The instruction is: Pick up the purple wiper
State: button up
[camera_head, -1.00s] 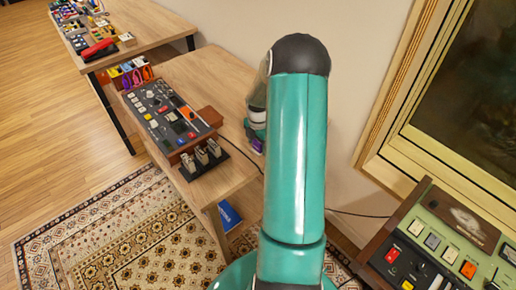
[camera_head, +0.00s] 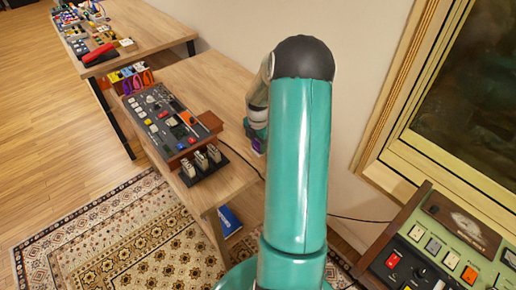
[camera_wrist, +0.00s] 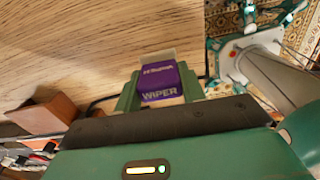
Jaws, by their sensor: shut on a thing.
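The purple wiper (camera_wrist: 160,84) is a small block with a purple sleeve lettered "WIPER" and pale ends. In the wrist view it sits between the two green fingers of my gripper (camera_wrist: 160,92), which are shut on it. Wooden table surface shows beyond it, and I cannot tell whether the wiper touches the table. In the head view a bit of the purple wiper (camera_head: 257,146) shows at my gripper, by the right edge of the wooden table (camera_head: 222,88). My arm hides most of the gripper there.
A control panel (camera_head: 165,118) stands on the table, with a brown block (camera_head: 210,121) and a dark rack of metal pieces (camera_head: 205,164) near it. A black cable (camera_wrist: 100,100) runs close to my gripper. A green console (camera_head: 450,245) is at the lower right.

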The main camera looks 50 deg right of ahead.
jog(key=s+a+r, duration=0.5)
jog(key=s+r, duration=0.5)
jog(key=s, duration=0.3)
jog(key=shift+a+r, duration=0.15)
jog(key=shift+r, duration=0.1)
jog(key=shift+o, duration=1.1)
jog(key=shift+w, duration=0.1)
jog(key=shift+c, duration=0.5)
